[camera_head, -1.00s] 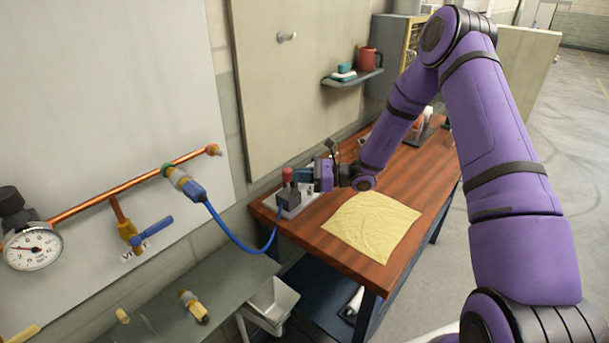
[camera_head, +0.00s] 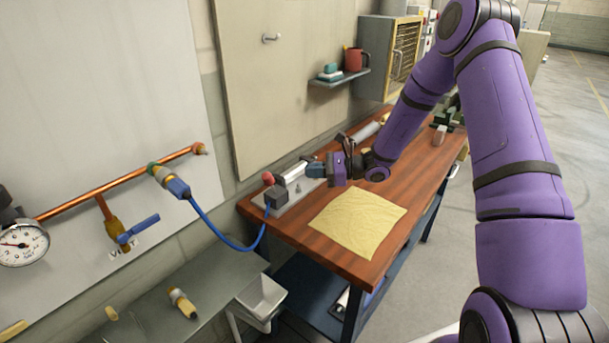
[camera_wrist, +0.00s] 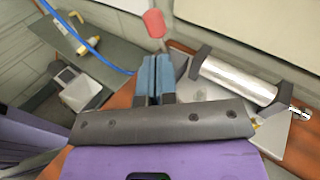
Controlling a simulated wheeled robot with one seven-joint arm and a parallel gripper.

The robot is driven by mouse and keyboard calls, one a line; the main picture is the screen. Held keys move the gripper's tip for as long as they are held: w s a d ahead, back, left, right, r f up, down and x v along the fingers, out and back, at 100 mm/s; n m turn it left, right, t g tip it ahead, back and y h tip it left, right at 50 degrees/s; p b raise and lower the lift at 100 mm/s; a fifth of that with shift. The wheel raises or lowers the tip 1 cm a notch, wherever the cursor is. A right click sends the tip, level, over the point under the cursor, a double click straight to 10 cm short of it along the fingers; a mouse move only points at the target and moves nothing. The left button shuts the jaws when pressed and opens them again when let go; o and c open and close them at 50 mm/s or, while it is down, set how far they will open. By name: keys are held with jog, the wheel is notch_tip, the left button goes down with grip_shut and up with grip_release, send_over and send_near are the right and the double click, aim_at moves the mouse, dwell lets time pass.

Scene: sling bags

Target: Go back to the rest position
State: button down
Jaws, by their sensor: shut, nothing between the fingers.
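My gripper (camera_head: 318,170) is over the far left part of the wooden bench. Its blue fingers (camera_wrist: 156,78) are together with nothing between them. A red-knobbed lever (camera_head: 268,178) stands on a dark box, just left of the gripper, and leans left in the head view. In the wrist view the red knob (camera_wrist: 155,23) shows beyond the fingertips; I cannot tell whether they touch the lever. A silver cylinder (camera_wrist: 238,80) with dark end blocks lies on the grey plate (camera_head: 302,193). My arm reaches in from the right.
A blue hose (camera_head: 222,237) runs from the copper pipe (camera_head: 120,184) to the dark box. A yellow cloth (camera_head: 358,222) lies on the bench (camera_head: 415,200). A wall shelf (camera_head: 340,78) holds a red mug (camera_head: 355,58). Open floor (camera_head: 560,150) lies to the right.

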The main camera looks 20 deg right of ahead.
jog(key=shift+v, duration=0.85)
jog(key=shift+r, duration=0.1)
jog(key=s+a+r+n+g+h, duration=0.3)
jog(key=s+r+n+g+h, duration=0.35)
jog(key=s+r+n, duration=0.85)
jog(key=s+d+r+n+t+h, duration=0.1)
jog(key=s+d+r+t+h, duration=0.1)
jog(key=s, duration=0.5)
jog(key=s+d+r+n+t+h, duration=0.2)
jog(key=s+d+r+h, duration=0.1)
jog(key=s+r, duration=0.3)
jog(key=s+d+r+n+t+h, duration=0.2)
jog(key=s+r+h, duration=0.2)
jog(key=s, duration=0.6)
jog(key=shift+d+r, duration=0.4)
jog(key=shift+r, duration=0.2)
jog(key=shift+s, duration=0.1)
